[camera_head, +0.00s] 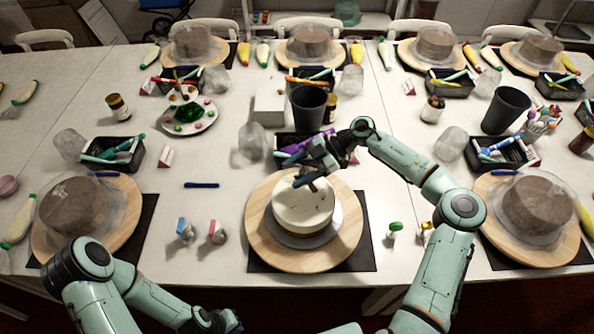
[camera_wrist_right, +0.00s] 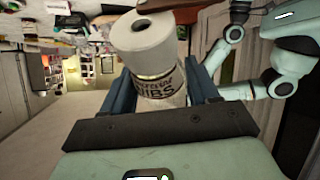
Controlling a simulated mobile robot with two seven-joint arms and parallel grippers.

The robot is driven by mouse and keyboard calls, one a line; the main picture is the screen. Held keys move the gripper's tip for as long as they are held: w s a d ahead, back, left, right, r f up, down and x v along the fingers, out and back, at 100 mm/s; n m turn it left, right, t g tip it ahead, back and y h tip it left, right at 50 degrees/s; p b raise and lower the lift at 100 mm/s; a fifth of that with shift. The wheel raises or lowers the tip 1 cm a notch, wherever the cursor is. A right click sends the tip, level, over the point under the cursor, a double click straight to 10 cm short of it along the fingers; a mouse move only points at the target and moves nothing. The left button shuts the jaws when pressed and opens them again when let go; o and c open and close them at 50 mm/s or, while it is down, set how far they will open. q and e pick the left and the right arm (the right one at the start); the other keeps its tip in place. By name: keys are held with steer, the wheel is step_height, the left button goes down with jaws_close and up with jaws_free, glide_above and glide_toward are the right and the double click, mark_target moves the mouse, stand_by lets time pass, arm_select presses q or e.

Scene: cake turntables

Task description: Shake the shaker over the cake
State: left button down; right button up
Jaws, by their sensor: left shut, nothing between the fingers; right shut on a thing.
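A round cream-coloured cake (camera_head: 303,212) stands on a grey plate on the wooden turntable (camera_head: 262,245) at the front middle. My right gripper (camera_head: 308,180) is over the far part of the cake and hides some of its top. In the right wrist view, my right gripper (camera_wrist_right: 160,98) is shut on a shaker (camera_wrist_right: 158,87) with a dark label reading "NIBS" and a white cylindrical end. The shaker is hard to make out in the head view. My left gripper (camera_head: 222,321) is shut and empty at the front edge, left of the turntable.
Brown cakes under clear covers stand on turntables to the left (camera_head: 72,207) and right (camera_head: 537,205). Two small bottles (camera_head: 200,232) stand left of the turntable, and small green-topped things (camera_head: 395,230) stand right. A black cup (camera_head: 308,105) and a dark tray are behind.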

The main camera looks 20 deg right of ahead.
steer(key=shift+s+a+r, duration=0.15)
steer(key=shift+a+r, duration=0.3)
steer(key=shift+a, duration=0.05)
steer(key=shift+d+f, duration=0.35)
steer(key=shift+d, duration=0.05)
steer(key=shift+w+d+y, duration=0.2)
steer(key=shift+d+y, duration=0.05)
steer(key=shift+y, duration=0.15)
steer(key=shift+a+r, duration=0.1)
steer(key=shift+a, duration=0.05)
